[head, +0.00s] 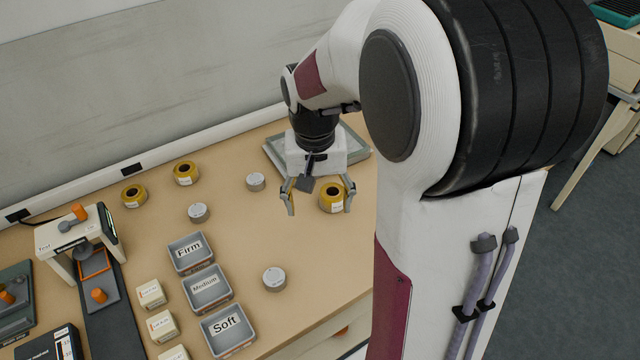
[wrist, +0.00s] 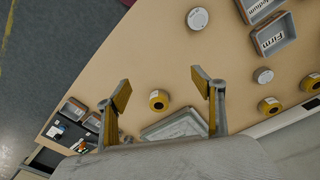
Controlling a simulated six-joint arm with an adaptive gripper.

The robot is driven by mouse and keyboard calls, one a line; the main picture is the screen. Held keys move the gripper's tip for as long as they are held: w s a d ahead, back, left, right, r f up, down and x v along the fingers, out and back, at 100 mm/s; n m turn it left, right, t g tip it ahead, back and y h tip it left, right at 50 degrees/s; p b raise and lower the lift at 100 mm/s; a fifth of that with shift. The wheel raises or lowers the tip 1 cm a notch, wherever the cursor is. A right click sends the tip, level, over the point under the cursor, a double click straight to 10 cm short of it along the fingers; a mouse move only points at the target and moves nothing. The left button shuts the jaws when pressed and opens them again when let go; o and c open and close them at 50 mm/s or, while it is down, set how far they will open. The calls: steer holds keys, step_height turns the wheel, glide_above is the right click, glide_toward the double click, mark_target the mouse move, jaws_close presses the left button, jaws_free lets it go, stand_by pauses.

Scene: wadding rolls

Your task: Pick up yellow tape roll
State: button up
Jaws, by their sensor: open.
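One yellow tape roll (head: 331,203) with a dark core and a pale label stands on the table under my gripper (head: 319,202). In the head view it appears between the two fingers, closer to the right one. In the wrist view this roll (wrist: 158,100) shows between my open fingers (wrist: 158,84), apart from both. My gripper is open and empty; its height above the roll is hard to tell. Two more yellow rolls, one (head: 186,173) and another (head: 134,196), stand at the back left.
A grey tray (head: 363,152) lies behind my gripper. White round tubs, one (head: 274,279) nearer the front, stand to the left. Labelled bins Firm (head: 178,262), Medium and Soft line up at front left, beside a small white press (head: 48,240). Table around the roll is mostly clear.

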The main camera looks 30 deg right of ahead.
mark_target(333, 191)
steer(key=w+d+f+m, duration=0.3)
steer(key=w, duration=0.1)
steer(key=w+d+f+m, duration=0.2)
steer(key=w+d+m, duration=0.1)
steer(key=w+d, duration=0.1)
steer(key=w+d+f+m, duration=0.3)
steer(key=w+d, duration=0.1)
steer(key=shift+w+d+f+m+h, duration=0.15)
steer(key=shift+w+f+m+h, duration=0.15)
steer(key=shift+w+f+m, duration=0.1)
steer(key=shift+w+d+r+m, duration=0.1)
steer(key=shift+w+r+m, duration=0.1)
steer(key=shift+m, duration=0.9)
steer(key=shift+d+f, duration=0.2)
steer(key=shift+f, duration=1.1)
steer(key=shift+s+d+f, duration=0.15)
steer(key=shift+f, duration=1.15)
steer(key=shift+s+d+f, duration=0.1)
steer(key=shift+d+f, duration=0.05)
steer(key=shift+f, duration=1.1)
